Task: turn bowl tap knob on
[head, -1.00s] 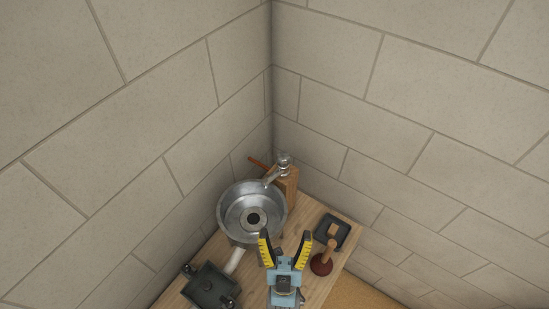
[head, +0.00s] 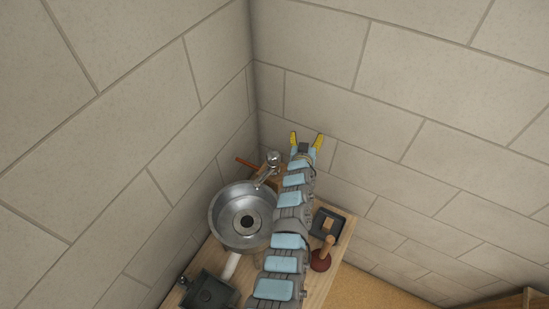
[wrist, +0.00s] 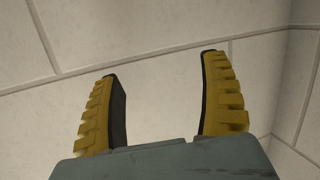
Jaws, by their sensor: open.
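The metal bowl (head: 229,222) stands on the wooden bench at the left of my arm in the head view. The bowl tap (head: 262,177) leans over the bowl's far rim from a wooden post, with its rounded silver knob (head: 273,157) on top. My gripper (head: 306,139) is just right of the knob and a little beyond it in the picture, apart from it. Its yellow fingers are spread, with nothing between them. In the wrist view the open fingers (wrist: 163,80) show only the wall behind them; the tap is out of that view.
A reddish-brown handle (head: 246,162) sticks out left of the tap. A black square tray (head: 341,224) and a plunger (head: 321,259) stand right of my arm. A dark box-like fixture (head: 207,291) is at the front left. Block walls (head: 340,75) meet behind the bench.

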